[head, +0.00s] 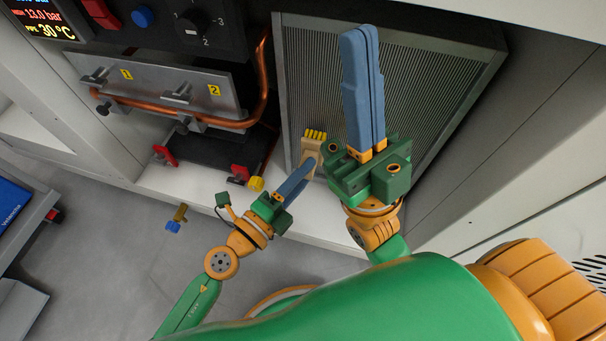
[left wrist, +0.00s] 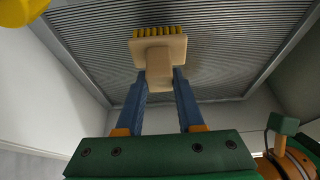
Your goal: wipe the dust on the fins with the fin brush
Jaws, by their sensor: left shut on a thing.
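The fin brush has a beige body (head: 311,147) and yellow bristles (head: 315,134). My left gripper (head: 306,163) is shut on it, and the bristles point at the lower part of the finned panel (head: 305,70). In the left wrist view the brush (left wrist: 158,48) sits between the blue fingertips (left wrist: 160,80), bristles towards the fins (left wrist: 220,45).
Left of the fins are a copper pipe (head: 262,75), a grey plate with valve handles (head: 180,90) and a black tray with red clamps (head: 205,155). A control panel (head: 175,25) is above. A white wall (head: 500,140) stands close on the right.

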